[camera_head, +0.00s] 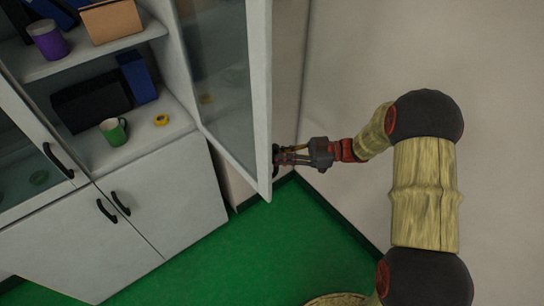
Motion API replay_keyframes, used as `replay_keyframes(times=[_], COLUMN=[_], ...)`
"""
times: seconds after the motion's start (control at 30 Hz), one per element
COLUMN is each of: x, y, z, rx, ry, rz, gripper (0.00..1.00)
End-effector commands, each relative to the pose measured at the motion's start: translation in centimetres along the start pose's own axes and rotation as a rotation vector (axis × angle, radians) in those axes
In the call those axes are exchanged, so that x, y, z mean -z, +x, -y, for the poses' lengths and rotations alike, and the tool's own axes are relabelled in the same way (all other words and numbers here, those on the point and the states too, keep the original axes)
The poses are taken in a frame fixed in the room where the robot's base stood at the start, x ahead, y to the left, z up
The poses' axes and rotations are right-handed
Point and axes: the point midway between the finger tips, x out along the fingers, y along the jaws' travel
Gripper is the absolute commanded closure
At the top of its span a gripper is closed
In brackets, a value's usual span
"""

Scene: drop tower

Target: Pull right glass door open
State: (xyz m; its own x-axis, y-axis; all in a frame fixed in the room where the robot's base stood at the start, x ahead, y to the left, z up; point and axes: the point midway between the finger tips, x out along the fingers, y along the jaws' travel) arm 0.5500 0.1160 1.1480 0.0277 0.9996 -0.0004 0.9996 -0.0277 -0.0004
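The right glass door (222,75) of the cabinet is swung well open, standing out from the shelves with its white frame edge toward me. Its dark handle (276,153) is on the far side of that edge, mostly hidden behind the frame and fingers. My gripper (284,155) reaches in from the right, with its fingertips at the handle. I cannot tell whether the fingers are closed around the handle or only beside it.
The open shelves hold a purple cup (48,40), a green mug (114,131), a yellow roll (161,120) and dark boxes. The left glass door (25,150) is shut. White lower doors (165,205) are shut. Green floor (245,255) is clear; a plain wall (345,80) stands right.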

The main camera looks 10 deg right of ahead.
Motion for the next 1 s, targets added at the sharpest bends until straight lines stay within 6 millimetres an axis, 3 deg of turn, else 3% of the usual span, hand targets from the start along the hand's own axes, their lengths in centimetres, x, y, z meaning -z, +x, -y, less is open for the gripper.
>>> replay_keyframes(times=[0.37,0.4,0.7,1.0], x=[-0.37,-0.37,-0.20,-0.12], y=[-0.12,-0.11,-0.08,-0.11], z=[0.25,0.25,0.10,0.02], rx=[0.006,0.006,0.004,0.003], ry=[0.009,0.009,0.005,0.002], rz=[0.002,0.001,0.001,0.001], gripper=[1.00,0.88,0.71,0.70])
